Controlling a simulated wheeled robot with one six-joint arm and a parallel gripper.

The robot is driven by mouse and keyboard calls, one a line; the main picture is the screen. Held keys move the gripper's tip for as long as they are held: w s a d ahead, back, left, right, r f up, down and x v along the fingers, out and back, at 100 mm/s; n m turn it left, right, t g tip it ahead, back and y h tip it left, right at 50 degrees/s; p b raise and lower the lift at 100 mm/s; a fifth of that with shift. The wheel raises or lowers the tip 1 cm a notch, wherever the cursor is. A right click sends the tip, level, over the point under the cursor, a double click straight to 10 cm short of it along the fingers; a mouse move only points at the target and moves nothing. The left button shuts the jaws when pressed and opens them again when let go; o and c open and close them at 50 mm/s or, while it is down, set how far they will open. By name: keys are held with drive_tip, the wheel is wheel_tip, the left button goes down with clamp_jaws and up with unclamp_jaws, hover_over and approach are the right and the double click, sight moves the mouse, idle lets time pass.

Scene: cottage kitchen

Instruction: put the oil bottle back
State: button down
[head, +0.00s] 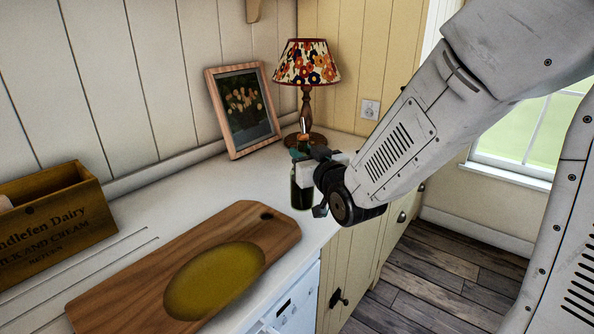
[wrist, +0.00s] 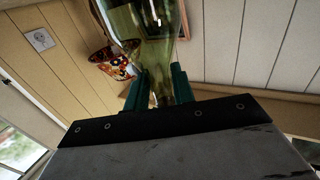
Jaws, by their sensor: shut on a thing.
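The oil bottle (head: 301,190) is dark green glass with a thin pourer at its top. It stands upright near the counter's front edge in the head view, in front of the lamp. My gripper (head: 306,156) is shut on its upper part from the right. In the wrist view the bottle's glass (wrist: 150,30) sits between my two green fingers (wrist: 157,90). Whether the bottle's base touches the counter I cannot tell. My gripper hides part of the bottle.
A wooden board (head: 215,222) with an oily yellow-green patch (head: 214,280) lies left of the bottle. A lamp (head: 307,64) and a framed picture (head: 243,108) stand behind. A wooden crate (head: 60,225) is at far left. White counter (head: 190,180) is clear behind the board.

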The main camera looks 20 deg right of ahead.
drive_tip(key=w+d+f, duration=0.2)
drive_tip(key=w, duration=0.5)
drive_tip(key=w+d+f, duration=0.1)
drive_tip(key=w+f, duration=0.1)
drive_tip(key=w, duration=0.5)
drive_tip(key=shift+w+d+f, duration=0.3)
drive_tip(key=shift+d+f, duration=0.05)
drive_tip(key=shift+f, duration=0.2)
drive_tip(key=c, duration=1.2)
unclamp_jaws()
drive_tip(key=shift+o, duration=0.2)
